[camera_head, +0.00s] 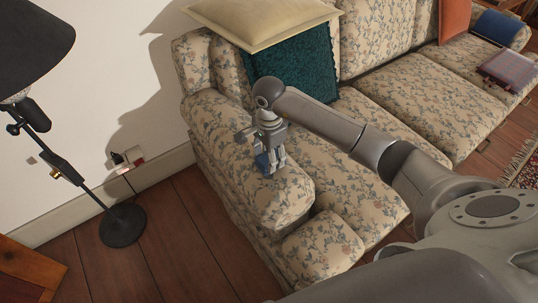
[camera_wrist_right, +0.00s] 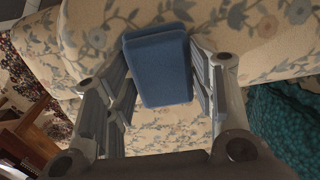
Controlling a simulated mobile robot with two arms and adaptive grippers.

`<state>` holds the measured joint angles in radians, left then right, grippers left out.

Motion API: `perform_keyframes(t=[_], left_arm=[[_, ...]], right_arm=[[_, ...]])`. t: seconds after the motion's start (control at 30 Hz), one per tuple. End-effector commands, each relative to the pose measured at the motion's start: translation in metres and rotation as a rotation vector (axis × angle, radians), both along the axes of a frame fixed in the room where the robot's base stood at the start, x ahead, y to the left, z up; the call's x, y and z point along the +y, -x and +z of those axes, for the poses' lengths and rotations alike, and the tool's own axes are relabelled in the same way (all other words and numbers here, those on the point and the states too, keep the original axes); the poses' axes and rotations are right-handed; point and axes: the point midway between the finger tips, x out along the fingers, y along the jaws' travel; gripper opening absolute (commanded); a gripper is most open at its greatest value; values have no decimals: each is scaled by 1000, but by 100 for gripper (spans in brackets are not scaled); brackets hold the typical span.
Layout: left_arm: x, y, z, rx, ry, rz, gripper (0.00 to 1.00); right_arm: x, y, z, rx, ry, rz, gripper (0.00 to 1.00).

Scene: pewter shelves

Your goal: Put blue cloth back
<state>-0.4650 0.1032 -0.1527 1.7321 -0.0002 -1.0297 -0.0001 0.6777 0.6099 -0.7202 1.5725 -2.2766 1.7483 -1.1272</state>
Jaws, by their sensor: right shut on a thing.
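The blue cloth (camera_wrist_right: 158,68) looks like a thick folded block in the right wrist view. It sits between the two fingers of my right gripper (camera_head: 270,165), which is shut on it. In the head view only a small part of the cloth (camera_head: 262,161) shows beside the fingers. My right gripper points down over the near armrest (camera_head: 215,125) of the floral sofa. I cannot tell whether the cloth touches the armrest. My left gripper is not in view.
A black floor lamp (camera_head: 122,226) stands at left. A dark blue item (camera_head: 500,28) and a plaid folded item (camera_head: 508,70) lie at the far end. The middle seats are clear.

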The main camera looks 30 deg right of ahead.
Motion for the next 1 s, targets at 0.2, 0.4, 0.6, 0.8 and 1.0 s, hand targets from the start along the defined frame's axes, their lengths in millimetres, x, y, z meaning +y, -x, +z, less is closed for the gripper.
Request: perform_keyframes(t=[0.2, 0.4, 0.6, 0.8, 1.0], left_arm=[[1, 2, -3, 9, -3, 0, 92], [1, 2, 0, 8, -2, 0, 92], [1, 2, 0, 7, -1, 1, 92], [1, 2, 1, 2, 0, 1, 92], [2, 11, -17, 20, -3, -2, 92]], right_arm=[[0, 0, -1, 0, 1, 0, 29], [0, 0, 0, 0, 1, 0, 73], [0, 0, 0, 0, 1, 0, 73], [0, -1, 5, -2, 1, 0, 73], [-1, -1, 43, -5, 2, 1, 73]])
